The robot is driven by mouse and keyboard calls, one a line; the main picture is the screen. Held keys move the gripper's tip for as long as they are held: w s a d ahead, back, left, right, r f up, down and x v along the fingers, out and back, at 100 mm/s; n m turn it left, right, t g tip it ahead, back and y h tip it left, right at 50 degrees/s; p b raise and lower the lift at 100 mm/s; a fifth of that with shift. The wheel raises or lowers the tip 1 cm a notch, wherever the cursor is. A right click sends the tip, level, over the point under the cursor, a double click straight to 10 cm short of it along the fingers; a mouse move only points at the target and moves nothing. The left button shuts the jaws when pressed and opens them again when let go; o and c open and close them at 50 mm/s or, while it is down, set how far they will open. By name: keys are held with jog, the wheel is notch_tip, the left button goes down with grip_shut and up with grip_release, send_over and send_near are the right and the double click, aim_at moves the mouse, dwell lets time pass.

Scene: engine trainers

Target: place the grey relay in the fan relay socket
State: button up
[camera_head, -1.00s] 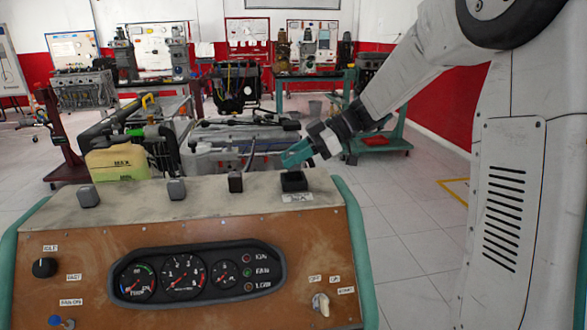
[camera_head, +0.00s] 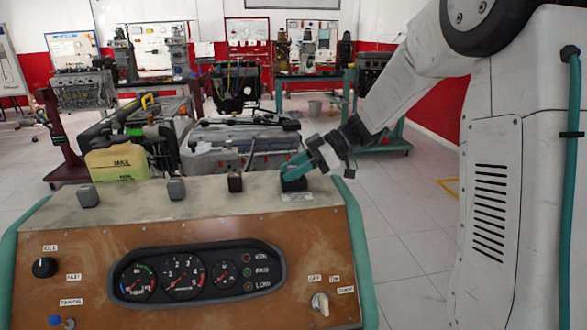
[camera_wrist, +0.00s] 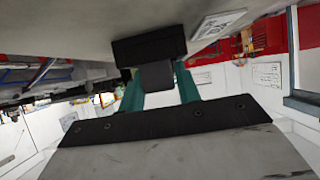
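The grey relay (camera_wrist: 157,76) is a small dark block between the teal fingertips of my gripper (camera_wrist: 160,84) in the wrist view. The fingers appear shut on its sides. A wider black socket block (camera_wrist: 148,46) lies right at the relay's far end; I cannot tell how deeply the relay sits in it. In the head view my gripper (camera_head: 292,168) reaches down from the right to the black socket (camera_head: 293,184) at the right end of the panel's top. The fingers hide the relay there. A white label (camera_head: 297,197) lies before this socket, too small to read.
Gauges (camera_head: 197,274), a key switch (camera_head: 320,303) and knobs are on the front face. An engine trainer stands behind.

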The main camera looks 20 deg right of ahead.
jog(key=shift+r, duration=0.15)
jog(key=v, duration=1.2)
jog(key=s+a+m+g+h, duration=0.1)
jog(key=s+a+m+h, duration=0.3)
jog(key=s, duration=0.5)
jog(key=s+a+m+g+h, duration=0.25)
jog(key=s+a, duration=0.25)
jog(key=s, duration=0.3)
jog(key=s+d+f+m+t+h, duration=0.1)
jog(key=s+f+m+h, duration=0.1)
jog(key=s+m, duration=0.2)
jog(key=s+d+f+m+t+h, duration=0.1)
jog(key=s+m, duration=0.4)
jog(key=s, duration=0.6)
jog(key=shift+f+h, duration=0.85)
jog(key=shift+h, duration=0.4)
jog(key=shift+t, duration=0.25)
